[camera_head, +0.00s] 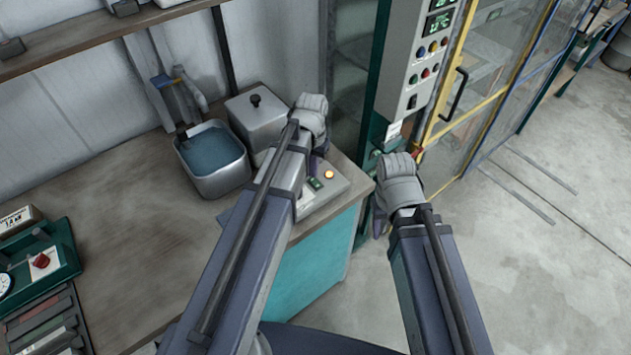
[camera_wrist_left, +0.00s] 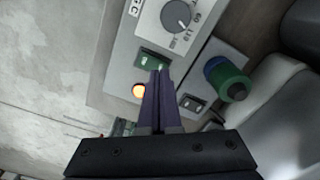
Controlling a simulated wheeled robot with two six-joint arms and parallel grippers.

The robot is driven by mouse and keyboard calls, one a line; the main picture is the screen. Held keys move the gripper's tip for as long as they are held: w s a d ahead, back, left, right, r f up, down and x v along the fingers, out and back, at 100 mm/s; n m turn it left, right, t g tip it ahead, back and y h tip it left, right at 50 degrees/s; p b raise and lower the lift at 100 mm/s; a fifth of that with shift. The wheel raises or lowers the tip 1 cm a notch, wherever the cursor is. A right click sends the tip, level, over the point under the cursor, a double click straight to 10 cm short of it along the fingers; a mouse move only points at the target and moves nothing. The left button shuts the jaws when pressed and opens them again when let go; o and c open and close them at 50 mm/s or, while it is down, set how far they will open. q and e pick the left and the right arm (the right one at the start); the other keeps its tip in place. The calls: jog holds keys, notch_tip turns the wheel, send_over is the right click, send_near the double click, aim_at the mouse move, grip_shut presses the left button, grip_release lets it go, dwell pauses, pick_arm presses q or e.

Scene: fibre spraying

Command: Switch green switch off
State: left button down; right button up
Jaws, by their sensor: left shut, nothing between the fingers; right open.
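The green switch (camera_wrist_left: 149,58) is a small green rocker on a light grey control box (camera_wrist_left: 118,70), next to a glowing orange lamp (camera_wrist_left: 139,91). In the head view the green switch (camera_head: 315,183) and the lit lamp (camera_head: 329,174) show at the bench's right end. My left gripper (camera_wrist_left: 160,72) is shut and empty, its tips right at the edge of the switch. I cannot tell whether they touch it. It also shows over the box in the head view (camera_head: 316,163). My right gripper (camera_head: 379,222) is open, off the bench's right side.
A grey dial (camera_wrist_left: 177,16), a black rocker (camera_wrist_left: 192,103) and a green-and-blue knob (camera_wrist_left: 225,78) are near the switch. A lidded metal container (camera_head: 258,120) and a water bath (camera_head: 212,160) stand left of my left gripper. A tall control panel (camera_head: 418,75) rises behind my right gripper.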

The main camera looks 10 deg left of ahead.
aim_at(313, 180)
pick_arm(q)
jog(key=shift+f+b, duration=0.9)
dwell(0.8)
notch_tip(313, 180, up, 7)
jog(key=p, duration=0.7)
dwell(0.4)
jog(key=shift+s+d, duration=0.1)
jog(key=s+d+f+m+y+b, duration=0.1)
jog(key=s+d+m+b, duration=0.1)
jog(key=s+d, duration=0.8)
jog(key=s, duration=0.4)
jog(key=shift+d+f, duration=0.15)
jog(key=shift+f, duration=0.25)
jog(key=shift+s, duration=0.15)
